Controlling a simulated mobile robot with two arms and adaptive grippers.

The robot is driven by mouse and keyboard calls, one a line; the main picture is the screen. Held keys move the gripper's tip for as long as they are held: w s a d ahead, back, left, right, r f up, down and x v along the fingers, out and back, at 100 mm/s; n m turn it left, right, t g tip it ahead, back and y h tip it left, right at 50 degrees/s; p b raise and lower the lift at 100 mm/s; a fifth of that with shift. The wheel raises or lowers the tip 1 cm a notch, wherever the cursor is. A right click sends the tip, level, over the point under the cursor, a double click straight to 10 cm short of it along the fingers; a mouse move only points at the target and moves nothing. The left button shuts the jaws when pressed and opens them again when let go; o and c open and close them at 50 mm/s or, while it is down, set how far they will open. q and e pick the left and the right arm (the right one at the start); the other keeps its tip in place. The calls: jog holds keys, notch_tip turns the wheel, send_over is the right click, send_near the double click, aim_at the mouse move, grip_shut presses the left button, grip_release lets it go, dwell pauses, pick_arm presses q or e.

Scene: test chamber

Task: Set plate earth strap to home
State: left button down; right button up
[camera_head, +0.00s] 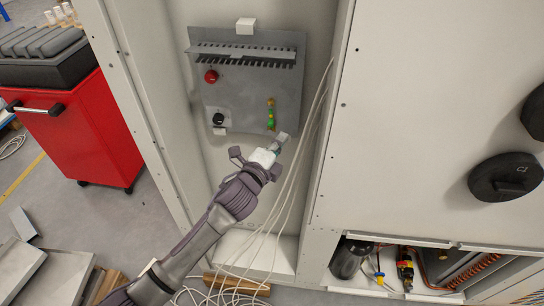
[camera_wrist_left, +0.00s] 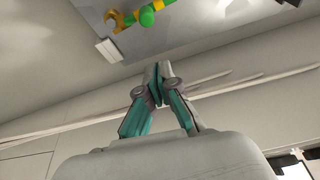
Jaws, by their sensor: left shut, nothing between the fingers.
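The earth strap (camera_head: 270,115), green and yellow, is on the right part of the grey metal plate (camera_head: 240,100) inside the open cabinet. In the left wrist view the strap (camera_wrist_left: 147,17) shows at the top, with a yellow hook-like end and a green round part. My left gripper (camera_head: 279,140) is just below the strap and the plate's lower right edge. Its fingertips (camera_wrist_left: 158,70) are together with nothing between them, and it is apart from the strap. My right gripper is out of view.
A red knob (camera_head: 211,76) and a black knob (camera_head: 218,119) are on the plate's left side. White cables (camera_head: 298,165) hang along the cabinet's right wall, close to my gripper. A red tool cart (camera_head: 85,135) stands outside at left.

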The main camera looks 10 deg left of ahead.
pick_arm(q)
jog(key=b+v, duration=0.1)
jog(key=v, duration=0.4)
jog(key=shift+s, duration=0.45)
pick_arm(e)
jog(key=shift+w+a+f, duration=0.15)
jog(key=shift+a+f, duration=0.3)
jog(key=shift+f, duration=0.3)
pick_arm(q)
jog(key=shift+d+r, duration=0.1)
jog(key=shift+d, duration=0.05)
